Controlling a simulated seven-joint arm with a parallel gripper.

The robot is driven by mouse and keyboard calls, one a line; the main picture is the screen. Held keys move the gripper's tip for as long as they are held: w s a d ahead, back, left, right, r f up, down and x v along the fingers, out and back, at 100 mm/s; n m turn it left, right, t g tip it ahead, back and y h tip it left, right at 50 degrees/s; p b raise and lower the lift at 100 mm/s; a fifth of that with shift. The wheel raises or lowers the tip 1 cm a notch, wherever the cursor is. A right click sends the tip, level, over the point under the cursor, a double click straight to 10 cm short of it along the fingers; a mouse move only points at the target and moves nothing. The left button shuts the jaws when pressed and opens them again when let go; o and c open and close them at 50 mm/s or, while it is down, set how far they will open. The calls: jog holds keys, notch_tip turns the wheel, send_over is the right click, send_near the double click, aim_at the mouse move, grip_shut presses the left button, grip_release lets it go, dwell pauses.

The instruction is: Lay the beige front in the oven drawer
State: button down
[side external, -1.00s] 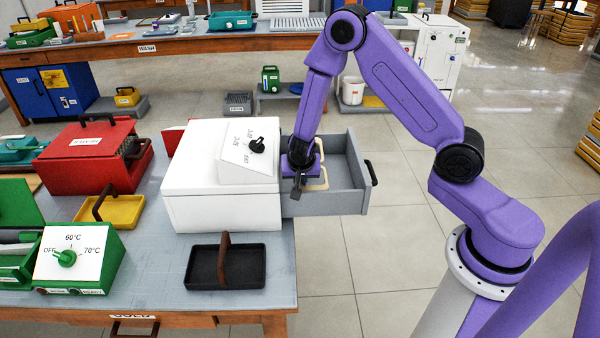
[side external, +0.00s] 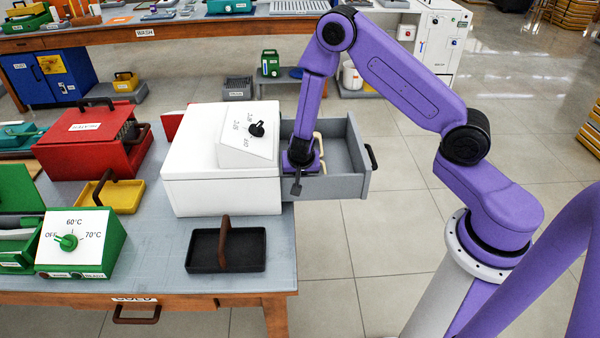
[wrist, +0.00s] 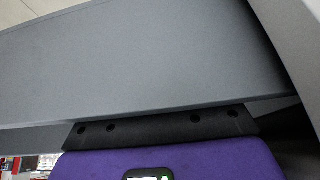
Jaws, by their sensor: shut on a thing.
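The white oven (side external: 215,185) stands on the near table, with a dial on its sloped panel. Its grey drawer (side external: 345,188) is pulled out to the right, past the table's edge. My gripper (side external: 297,186) points down at the drawer's near side, close to the oven. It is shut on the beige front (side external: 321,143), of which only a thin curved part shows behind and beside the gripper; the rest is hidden. In the wrist view, a grey surface of the drawer (wrist: 130,70) fills most of the picture, and the beige front cannot be seen.
A black tray with a brown handle (side external: 255,262) sits before the oven. A red box (side external: 90,142), a yellow tray (side external: 118,197) and a green box with a dial (side external: 85,243) stand to the left. The drawer's right part looks empty. Open floor lies right of the table.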

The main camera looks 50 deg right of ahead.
jog(key=shift+f, duration=0.3)
dwell(0.4)
jog(key=shift+r, duration=2.05)
jog(key=shift+w+d+r, duration=0.2)
jog(key=shift+r, duration=0.05)
jog(key=s+a+r+n+t+y, duration=0.1)
jog(key=s+r+n, duration=0.2)
jog(key=r, duration=0.8)
jog(key=s+a+r+n+y, duration=0.1)
jog(key=s+a+r+n, duration=0.1)
jog(key=r, duration=0.9)
jog(key=w+d+f+m+h, duration=0.1)
jog(key=w+f+m, duration=0.1)
jog(key=f, duration=0.5)
jog(key=w+d+f+m+g+h, duration=0.1)
jog(key=w+f+m, duration=0.1)
jog(key=f, duration=0.6)
jog(key=shift+w+d+f+m, duration=0.15)
jog(key=shift+w+d+m, duration=0.15)
jog(key=shift+m, duration=0.2)
